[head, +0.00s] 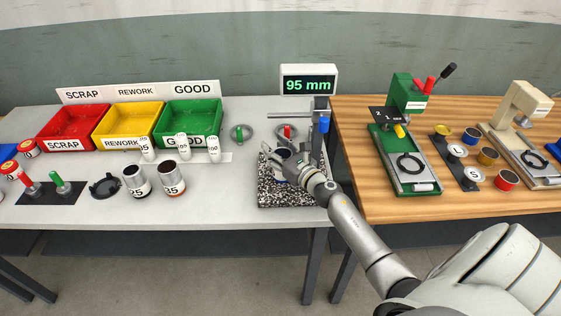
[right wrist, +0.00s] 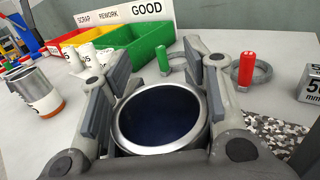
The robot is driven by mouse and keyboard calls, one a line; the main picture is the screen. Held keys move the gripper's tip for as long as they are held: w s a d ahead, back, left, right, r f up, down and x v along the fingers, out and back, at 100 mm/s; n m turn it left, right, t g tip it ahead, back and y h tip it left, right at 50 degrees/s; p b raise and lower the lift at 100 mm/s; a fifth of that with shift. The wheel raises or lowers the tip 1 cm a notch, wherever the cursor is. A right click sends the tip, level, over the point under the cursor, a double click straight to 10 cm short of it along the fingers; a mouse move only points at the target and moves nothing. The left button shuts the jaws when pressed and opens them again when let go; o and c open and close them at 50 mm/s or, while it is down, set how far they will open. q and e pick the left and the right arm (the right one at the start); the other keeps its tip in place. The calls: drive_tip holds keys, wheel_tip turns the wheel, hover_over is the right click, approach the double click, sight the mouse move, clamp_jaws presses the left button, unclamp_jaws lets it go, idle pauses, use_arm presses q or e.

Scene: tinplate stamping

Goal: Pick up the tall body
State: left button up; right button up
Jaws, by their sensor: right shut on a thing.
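The tall body is an open metal can with a dark blue inside; its round rim (right wrist: 118,135) shows between the fingers in the right wrist view. My right gripper (head: 274,158) is shut on it, with a finger pad on each side. In the head view the gripper hides most of the can, over the black-and-white speckled plate (head: 290,198). I cannot tell whether the can touches the plate. Beside it stands the height gauge with a blue part (head: 324,125); its display (head: 308,80) reads 95 mm. My left gripper is not in view.
Red (head: 72,127), yellow (head: 128,124) and green (head: 188,117) bins stand at the back left. Two labelled cans (head: 137,180) (head: 171,179) stand left of the plate. Ring gauges with green (head: 240,134) and red (head: 286,132) handles lie behind. Presses stand on the wooden table (head: 390,208).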

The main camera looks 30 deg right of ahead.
drive_tip(key=shift+r, duration=0.15)
drive_tip(key=shift+r+p, duration=0.8)
drive_tip(key=shift+p, duration=0.05)
drive_tip(key=shift+c, duration=0.2)
wheel_tip(320, 180, up, 2)
drive_tip(key=shift+p, duration=0.9)
drive_tip(key=s+r+p, duration=0.4)
drive_tip(key=r+p, duration=0.1)
drive_tip(key=shift+s+a+r, duration=0.2)
drive_tip(key=shift+s+a, duration=0.05)
drive_tip(key=shift+s, duration=0.15)
drive_tip(key=shift+c, duration=0.3)
drive_tip(key=s+a+r+p, duration=0.1)
drive_tip(key=s+r+p, duration=0.1)
drive_tip(key=s, duration=0.7)
drive_tip(key=shift+r, duration=0.9)
